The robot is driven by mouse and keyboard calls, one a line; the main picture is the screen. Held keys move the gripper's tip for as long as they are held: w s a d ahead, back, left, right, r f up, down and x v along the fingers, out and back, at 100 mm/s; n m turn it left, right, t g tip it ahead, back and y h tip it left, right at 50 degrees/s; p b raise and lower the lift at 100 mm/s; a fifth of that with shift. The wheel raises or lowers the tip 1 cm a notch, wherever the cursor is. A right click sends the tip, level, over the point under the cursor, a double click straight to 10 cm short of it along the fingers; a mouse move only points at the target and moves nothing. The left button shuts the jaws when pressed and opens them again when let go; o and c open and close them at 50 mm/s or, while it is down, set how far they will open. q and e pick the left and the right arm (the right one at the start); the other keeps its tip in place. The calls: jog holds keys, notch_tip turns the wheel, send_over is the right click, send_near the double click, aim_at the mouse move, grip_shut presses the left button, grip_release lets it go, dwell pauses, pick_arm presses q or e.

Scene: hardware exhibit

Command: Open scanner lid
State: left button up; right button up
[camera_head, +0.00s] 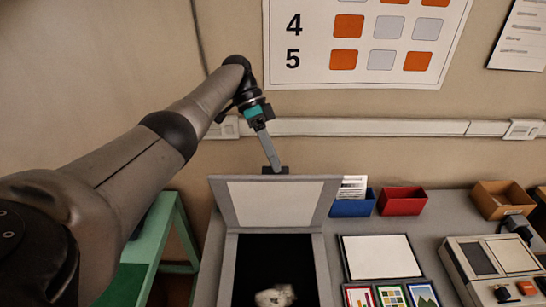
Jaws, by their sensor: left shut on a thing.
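The scanner lid (283,203) stands raised at the back of the scanner, its pale inner panel facing me. Below it the scanner's dark bed (275,262) lies uncovered inside a grey frame. My left gripper (275,169) reaches in from the upper left and is shut on the lid's top edge, near its middle. The fingertips are small in the picture, so their exact hold is hard to see. My right gripper is not in view.
A pale lump (275,296) shows over the bed's near end; I cannot tell what it is. Right of the scanner are a blue box (352,208), a red box (402,201), a white panel (383,257) and a control device (492,270). A green stand (157,240) is left.

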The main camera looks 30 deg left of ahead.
pick_arm(q)
jog(key=shift+a+f, duration=0.15)
jog(key=shift+f, duration=0.25)
notch_tip(320, 180, up, 21)
jog(key=p, duration=0.7)
jog(key=shift+p, duration=0.4)
jog(key=shift+d+f, duration=0.15)
jog(key=shift+d, duration=0.05)
